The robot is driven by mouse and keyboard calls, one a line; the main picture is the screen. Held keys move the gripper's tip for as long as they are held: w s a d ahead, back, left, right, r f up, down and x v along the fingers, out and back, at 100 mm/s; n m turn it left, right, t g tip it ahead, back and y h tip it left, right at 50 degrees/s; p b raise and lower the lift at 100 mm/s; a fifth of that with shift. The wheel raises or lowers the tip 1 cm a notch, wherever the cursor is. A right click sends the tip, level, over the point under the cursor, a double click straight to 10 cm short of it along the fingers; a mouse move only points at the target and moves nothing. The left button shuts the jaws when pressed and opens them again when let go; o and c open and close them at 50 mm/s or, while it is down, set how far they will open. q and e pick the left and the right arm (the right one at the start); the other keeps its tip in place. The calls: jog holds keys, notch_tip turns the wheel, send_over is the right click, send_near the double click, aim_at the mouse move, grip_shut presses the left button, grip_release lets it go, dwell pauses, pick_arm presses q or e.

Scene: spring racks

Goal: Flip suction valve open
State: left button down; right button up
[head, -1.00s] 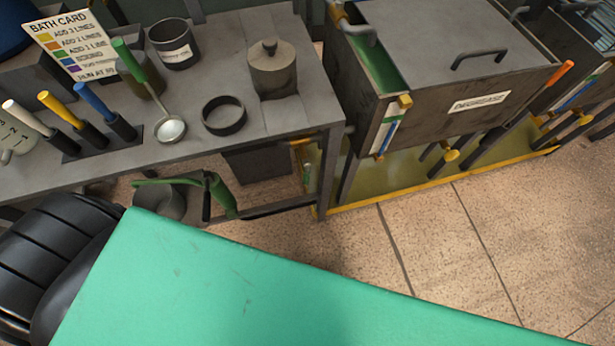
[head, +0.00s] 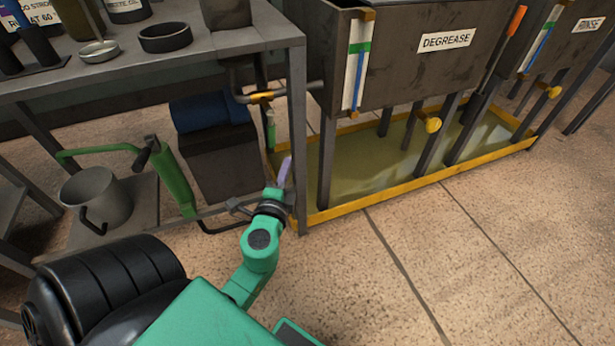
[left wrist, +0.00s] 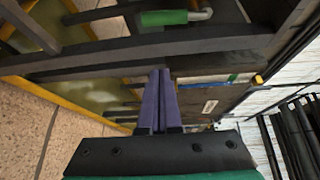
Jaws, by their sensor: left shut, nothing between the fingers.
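My left gripper (head: 285,172) has purple fingers and is shut and empty, beside the bench's front right leg in the head view. Its fingers show closed together in the left wrist view (left wrist: 160,98). Beyond and above it, a grey pipe with a yellow fitting (head: 262,97) runs between bench and tank. A green piece (head: 270,132) hangs below that fitting, apart from the fingers. A green cylinder with a grey elbow (left wrist: 165,17) is ahead in the left wrist view. I cannot tell which part is the suction valve. My right gripper is not in view.
The DEGREASE tank (head: 410,50) stands on legs inside a yellow-edged tray (head: 400,195). A green hand pump (head: 172,180) and grey bucket (head: 95,200) are on the bench's lower shelf, left of a dark box (head: 215,155). The floor at right is clear.

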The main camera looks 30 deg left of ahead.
aim_at(271, 132)
pick_arm(q)
jog(key=shift+r, duration=0.5)
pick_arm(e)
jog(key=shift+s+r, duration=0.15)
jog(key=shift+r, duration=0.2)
pick_arm(q)
jog(key=shift+w+p, duration=0.15)
jog(key=shift+p, duration=0.15)
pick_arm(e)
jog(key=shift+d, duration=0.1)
pick_arm(q)
jog(key=p+x, duration=0.2)
jog(key=x, duration=0.7)
jog(key=shift+w+a+r, duration=0.15)
jog(key=shift+w+r, duration=0.05)
jog(key=shift+w, duration=0.05)
jog(key=s+a, duration=0.2)
jog(key=a, duration=0.1)
jog(key=shift+s, duration=0.25)
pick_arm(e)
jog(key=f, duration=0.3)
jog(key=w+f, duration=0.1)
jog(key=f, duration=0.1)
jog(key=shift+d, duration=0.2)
